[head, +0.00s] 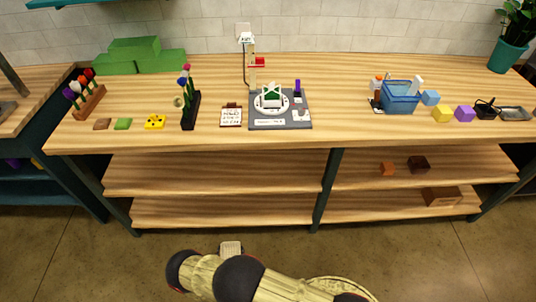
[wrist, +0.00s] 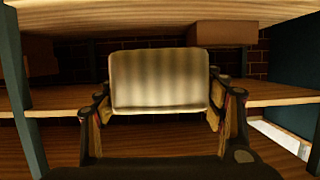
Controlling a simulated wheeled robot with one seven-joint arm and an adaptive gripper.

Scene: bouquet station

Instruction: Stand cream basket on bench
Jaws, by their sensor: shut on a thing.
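The cream basket (wrist: 160,80) fills the middle of the wrist view, a pale ribbed block with rounded corners. My gripper (wrist: 160,100) is shut on it, one finger at each side. In the head view a small cream thing (head: 231,248), apparently the basket, shows low in front of the bench, just beyond my arm. My fingers are hidden there. The wooden bench (head: 350,85) stands ahead, its top well above the basket.
Lower shelves (head: 230,175) and dark posts (head: 327,190) lie under the bench top. On top stand green blocks (head: 135,58), a grey station board (head: 280,122), a blue basket (head: 400,96) and a potted plant (head: 507,55). Bare wood shows between the station and blue basket.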

